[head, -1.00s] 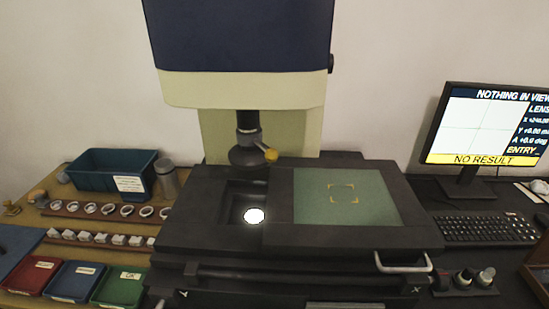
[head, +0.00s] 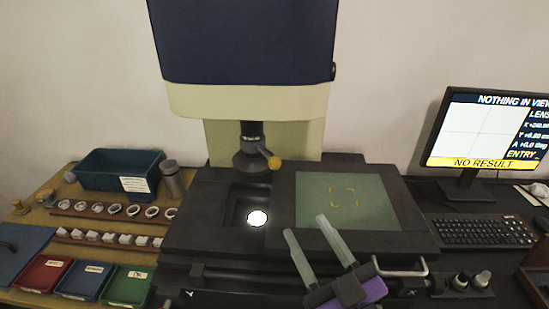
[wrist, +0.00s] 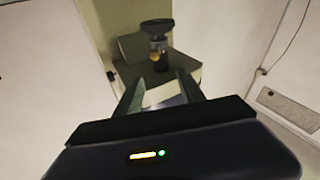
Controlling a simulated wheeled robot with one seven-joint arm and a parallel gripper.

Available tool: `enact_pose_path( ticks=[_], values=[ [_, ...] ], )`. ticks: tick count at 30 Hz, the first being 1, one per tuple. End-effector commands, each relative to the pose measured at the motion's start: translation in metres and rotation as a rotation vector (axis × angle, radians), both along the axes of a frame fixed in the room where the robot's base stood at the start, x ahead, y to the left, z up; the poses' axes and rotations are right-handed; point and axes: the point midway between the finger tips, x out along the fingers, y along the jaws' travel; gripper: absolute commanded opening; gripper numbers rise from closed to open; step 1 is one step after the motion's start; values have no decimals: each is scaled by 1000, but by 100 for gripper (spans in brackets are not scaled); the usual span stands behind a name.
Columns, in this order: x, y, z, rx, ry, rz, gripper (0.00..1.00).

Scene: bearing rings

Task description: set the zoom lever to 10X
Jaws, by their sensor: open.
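The zoom lever is a short arm with a yellow knob (head: 274,162) on the dark lens turret (head: 250,158) under the microscope head. In the head view the knob points to the right and slightly towards me. My gripper (head: 306,226) is in the lower middle of the head view, over the front of the stage, with its two pale fingers apart and nothing between them. It is below and to the right of the lever, clear of it. In the wrist view the lens turret (wrist: 158,28) shows beyond the open fingers (wrist: 160,82). Any scale marks on the turret are too small to read.
The dark stage has a green plate (head: 370,205) and a lit round opening (head: 257,218). A metal handle (head: 400,262) is at its front right. A monitor (head: 487,130) reading "NO RESULT" and a keyboard (head: 485,231) stand right. Rings, blocks and coloured trays (head: 84,279) lie left.

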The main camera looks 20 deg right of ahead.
Motion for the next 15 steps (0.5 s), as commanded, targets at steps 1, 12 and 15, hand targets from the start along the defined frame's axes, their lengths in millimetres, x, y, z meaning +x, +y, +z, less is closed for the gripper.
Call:
enact_pose_path(
  ticks=[1, 12, 15],
  values=[
    [17, 0, 19, -13, -21, -4, 46],
    [97, -4, 66, -134, 68, -58, 46],
    [99, -6, 44, -165, 149, -66, 46]
  ],
)
